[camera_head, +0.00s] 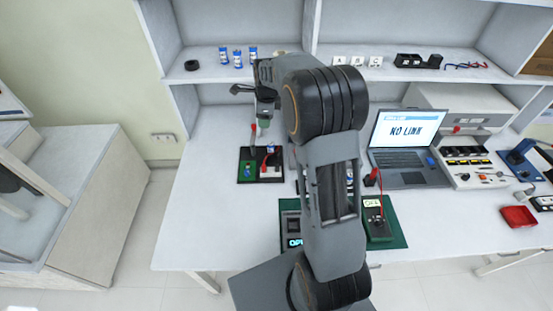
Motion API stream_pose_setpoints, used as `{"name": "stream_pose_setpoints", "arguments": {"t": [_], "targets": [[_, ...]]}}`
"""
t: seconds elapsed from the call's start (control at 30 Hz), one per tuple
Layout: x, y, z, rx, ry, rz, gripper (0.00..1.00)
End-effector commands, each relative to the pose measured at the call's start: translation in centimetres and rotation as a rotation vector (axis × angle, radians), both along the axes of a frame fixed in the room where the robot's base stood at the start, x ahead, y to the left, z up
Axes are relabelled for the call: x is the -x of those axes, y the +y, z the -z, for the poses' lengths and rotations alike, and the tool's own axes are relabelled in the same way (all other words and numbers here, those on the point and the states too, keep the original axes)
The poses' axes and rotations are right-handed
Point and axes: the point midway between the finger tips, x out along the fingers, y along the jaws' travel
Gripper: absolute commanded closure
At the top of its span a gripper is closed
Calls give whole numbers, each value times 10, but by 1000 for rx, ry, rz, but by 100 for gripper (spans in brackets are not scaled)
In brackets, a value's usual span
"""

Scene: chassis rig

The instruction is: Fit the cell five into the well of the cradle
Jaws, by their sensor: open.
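My gripper (262,116) is open above the back left of the white table, partly covered by my own arm. Below it sits a dark board (245,152) with a green part (249,170) and a white part with red on it. A small blue and white cylinder (270,148) shows at the board's back right. Several blue and white cells (238,59) stand upright on the shelf. I cannot read their numbers, so I cannot tell which is cell five. A green mat (287,208) carries a dark unit with a lit display. I cannot tell which unit is the cradle.
A laptop (404,135) reading "NO LINK" stands right of my arm. A second green mat (398,232) holds a unit reading "OFF" with a red lever. A parts box (467,160) and red tray (519,217) are farther right. The table's left end is clear.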

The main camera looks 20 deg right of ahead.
Motion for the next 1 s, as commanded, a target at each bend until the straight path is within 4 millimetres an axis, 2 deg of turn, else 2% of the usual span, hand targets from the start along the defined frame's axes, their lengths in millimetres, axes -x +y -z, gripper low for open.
{"name": "stream_pose_setpoints", "arguments": {"t": [0.03,0.1,0.2,0.33,0.5,0.6,0.7,1.0], "targets": [[23,12,-25,41,-24,-171,41],[54,25,-49,105,-49,-421,41],[101,42,-73,202,-78,-769,41],[159,59,-87,329,-107,-1178,41],[216,72,-86,474,-124,-1591,41],[238,75,-82,537,-127,-1755,41],[252,77,-78,579,-128,-1865,41],[261,76,-74,611,-125,-1950,41]]}}
